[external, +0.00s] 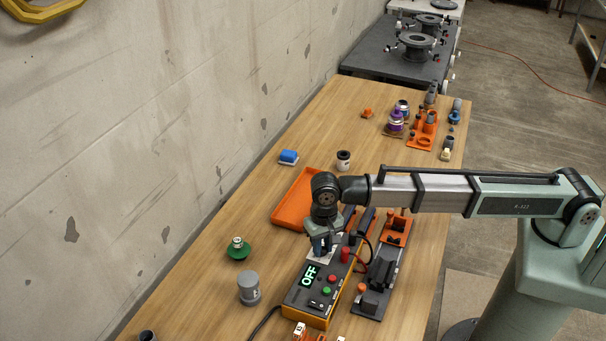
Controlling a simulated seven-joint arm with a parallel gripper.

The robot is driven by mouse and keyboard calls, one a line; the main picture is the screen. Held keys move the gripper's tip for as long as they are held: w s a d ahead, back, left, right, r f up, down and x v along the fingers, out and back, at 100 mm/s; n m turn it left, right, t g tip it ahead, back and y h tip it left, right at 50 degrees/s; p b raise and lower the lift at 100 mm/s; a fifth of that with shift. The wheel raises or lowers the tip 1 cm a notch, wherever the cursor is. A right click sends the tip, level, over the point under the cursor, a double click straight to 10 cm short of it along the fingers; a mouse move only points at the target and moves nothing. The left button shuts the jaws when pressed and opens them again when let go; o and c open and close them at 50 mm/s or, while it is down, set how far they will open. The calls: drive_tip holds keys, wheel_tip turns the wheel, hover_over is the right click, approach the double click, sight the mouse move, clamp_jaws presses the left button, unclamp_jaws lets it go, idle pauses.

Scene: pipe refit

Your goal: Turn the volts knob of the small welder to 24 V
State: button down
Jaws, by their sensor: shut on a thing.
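The small welder (294,311) is a dark box with an orange lower edge on the wooden table. Its display reads OFF in green. Red and green buttons sit beside the display. My gripper (322,248) points down over the far part of the welder's top, at a pale dial plate (316,258). My gripper is shut on a knob there, which my fingers hide. I cannot read the knob's setting or the dial marks from this view.
An orange tray (290,209) lies behind my gripper. A dark fixture (370,302) stands right of the welder, with cables near it. A grey cylinder (249,288) and a green-based part (238,250) stand to the left. The table's left side is mostly clear.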

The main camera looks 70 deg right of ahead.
drive_tip(key=shift+m, duration=0.5)
drive_tip(key=c, duration=0.9)
unclamp_jaws()
drive_tip(key=shift+r, duration=0.1)
wheel_tip(320, 180, up, 14)
drive_tip(key=shift+f, duration=0.15)
drive_tip(key=shift+w+d, duration=0.1)
